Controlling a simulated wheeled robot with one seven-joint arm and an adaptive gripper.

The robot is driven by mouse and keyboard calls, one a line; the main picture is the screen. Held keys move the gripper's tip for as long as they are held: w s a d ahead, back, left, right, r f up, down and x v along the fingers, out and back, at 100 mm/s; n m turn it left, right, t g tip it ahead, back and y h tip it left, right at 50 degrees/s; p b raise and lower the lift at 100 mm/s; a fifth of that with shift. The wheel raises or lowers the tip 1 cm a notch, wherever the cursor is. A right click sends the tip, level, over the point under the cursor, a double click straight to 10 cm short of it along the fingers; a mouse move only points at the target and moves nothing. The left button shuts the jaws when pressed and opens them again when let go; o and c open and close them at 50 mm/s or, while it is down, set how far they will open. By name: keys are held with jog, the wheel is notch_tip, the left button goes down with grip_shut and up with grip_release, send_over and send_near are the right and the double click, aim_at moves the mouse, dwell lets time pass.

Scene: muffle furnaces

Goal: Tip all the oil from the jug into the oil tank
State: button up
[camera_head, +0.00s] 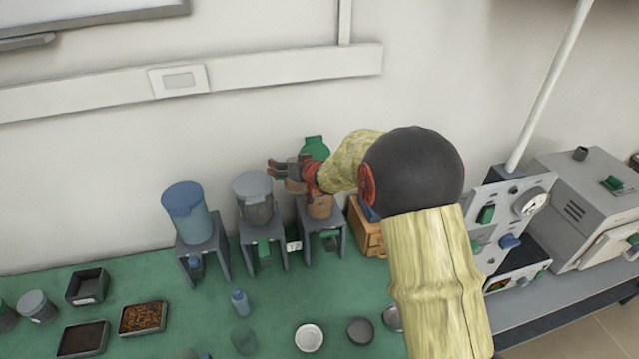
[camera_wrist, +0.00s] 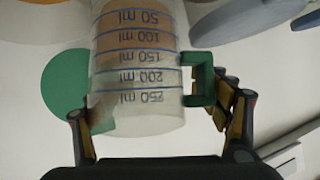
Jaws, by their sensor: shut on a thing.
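My gripper (camera_head: 290,170) is shut on the clear jug (camera_wrist: 137,75), with one finger on each side of it in the wrist view. The jug has blue lines and upside-down numbers there, and a green handle (camera_wrist: 200,80) by the right finger. A brownish tint shows toward its 50 ml end; how much oil is inside I cannot tell. In the head view the jug (camera_head: 295,176) is small and partly covered by the fingers, above and left of an orange-brown tank (camera_head: 320,207) on a dark stand. A green lid (camera_head: 315,148) shows behind the gripper, and as a green disc (camera_wrist: 62,82) in the wrist view.
A blue tank (camera_head: 188,212) and a grey tank (camera_head: 255,200) stand on dark stands to the left. Trays (camera_head: 143,317), dishes (camera_head: 309,337) and a small bottle (camera_head: 240,302) are on the green mat. A wooden box (camera_head: 368,230) and a furnace (camera_head: 590,205) are to the right.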

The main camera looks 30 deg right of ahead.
jog(key=shift+r+m+t+y+p, duration=0.5)
jog(key=shift+m+y+p, duration=0.4)
jog(key=shift+p, duration=1.8)
dwell(1.0)
jog(key=shift+d+r+m+t+y+p, duration=0.2)
jog(key=shift+r+m+t+y+p, duration=0.1)
jog(key=shift+m+p, duration=0.5)
dwell(1.8)
jog(key=shift+d+m, duration=0.15)
jog(key=shift+m, duration=0.25)
jog(key=shift+d+f+m+t+y, duration=0.1)
jog(key=shift+d+m+t+y, duration=0.15)
jog(key=shift+t+y, duration=0.2)
dwell(0.5)
jog(key=shift+d+m, duration=0.1)
jog(key=shift+m, duration=0.25)
